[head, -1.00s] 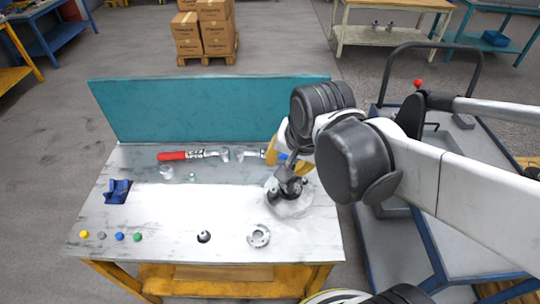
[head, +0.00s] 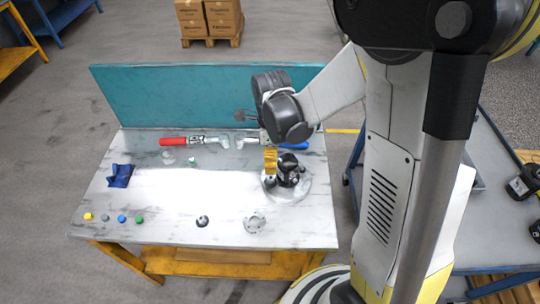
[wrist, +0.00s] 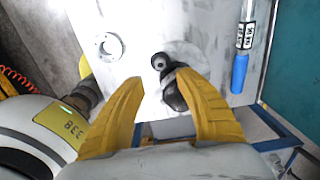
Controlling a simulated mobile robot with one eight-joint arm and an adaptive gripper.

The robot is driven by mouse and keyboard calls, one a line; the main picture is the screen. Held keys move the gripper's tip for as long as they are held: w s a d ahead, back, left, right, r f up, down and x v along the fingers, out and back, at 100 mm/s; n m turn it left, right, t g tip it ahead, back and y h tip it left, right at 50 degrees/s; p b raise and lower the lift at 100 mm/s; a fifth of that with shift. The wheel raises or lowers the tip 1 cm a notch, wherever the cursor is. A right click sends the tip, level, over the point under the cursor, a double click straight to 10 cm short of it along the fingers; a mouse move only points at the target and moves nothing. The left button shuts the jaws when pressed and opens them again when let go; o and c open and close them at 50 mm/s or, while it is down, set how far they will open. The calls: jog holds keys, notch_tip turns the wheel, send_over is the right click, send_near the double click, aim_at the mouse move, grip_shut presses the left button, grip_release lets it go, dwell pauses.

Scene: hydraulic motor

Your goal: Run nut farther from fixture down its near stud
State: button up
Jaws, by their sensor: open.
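A dark motor part (head: 288,171) stands on a pale round base plate (head: 301,192) at the right of the bench in the head view. The part also shows between and beyond my fingers in the wrist view (wrist: 173,92), with a round, bright-centred end. My gripper (head: 270,160) has yellow fingers and is at the part's left side. In the wrist view my gripper (wrist: 157,77) is open, its right finger overlapping the part's edge. I see nothing held. Contact cannot be told. I cannot make out the nuts or studs clearly.
A grey flanged ring (head: 254,222) and a dark round piece (head: 202,221) lie at the bench front. A teal panel (head: 200,95) closes the back.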

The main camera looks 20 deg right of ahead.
aim_at(271, 178)
notch_tip(271, 178, down, 8)
jog(key=b, duration=0.6)
jog(key=shift+r, duration=0.2)
grip_shut()
grip_release()
